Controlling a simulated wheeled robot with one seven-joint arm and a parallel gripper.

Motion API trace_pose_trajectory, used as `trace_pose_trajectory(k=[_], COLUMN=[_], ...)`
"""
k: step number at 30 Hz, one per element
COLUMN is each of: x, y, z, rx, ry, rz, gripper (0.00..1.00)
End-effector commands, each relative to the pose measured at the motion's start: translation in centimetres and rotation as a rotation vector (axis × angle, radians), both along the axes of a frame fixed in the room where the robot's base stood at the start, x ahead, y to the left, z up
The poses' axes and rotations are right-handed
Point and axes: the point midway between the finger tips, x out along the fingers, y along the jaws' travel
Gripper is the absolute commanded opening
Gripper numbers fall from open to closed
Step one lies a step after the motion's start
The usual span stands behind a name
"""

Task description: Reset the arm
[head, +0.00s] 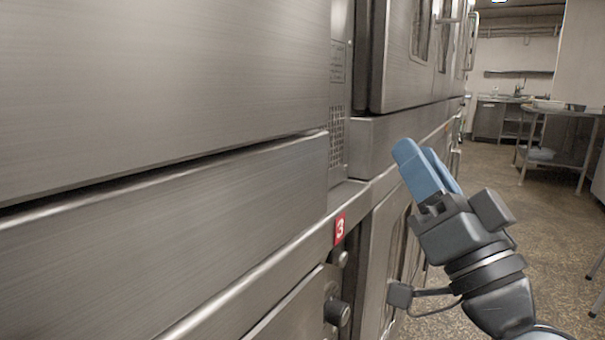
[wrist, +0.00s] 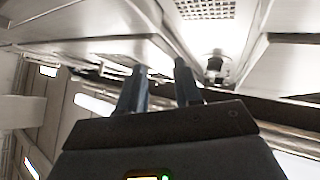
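My gripper (head: 418,150) is raised in front of the steel oven fronts in the head view, at right of centre. Its two blue fingers point up and to the left. In the wrist view my gripper (wrist: 160,68) shows a clear gap between its fingers, with nothing held there. I cannot tell from these frames how close the fingertips are to the steel.
A large steel oven front (head: 160,80) fills the left. A red label "3" (head: 340,228) and dark knobs (head: 337,312) sit below it. Open floor (head: 490,180) runs back on the right, with a steel table (head: 560,112) and a far counter (head: 490,118).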

Motion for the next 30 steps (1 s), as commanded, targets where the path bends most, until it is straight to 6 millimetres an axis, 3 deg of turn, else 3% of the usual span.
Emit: trace_pose_trajectory(k=[1,6,15,21,30], x=[-0.6,-3.3,-11.0,-17.4,-27.8], y=[-0.5,-2.2,-4.9,-6.3,-7.7], z=[-2.7,-10.1,-20.6,-25.6,-30.0], rx=[-0.007,-0.038,-0.132,-0.222,-0.383], ry=[0.048,0.177,0.383,0.507,0.673], rz=[-0.028,-0.123,-0.268,-0.342,-0.407], gripper=[0.34,0.34,0.34,0.34,0.34])
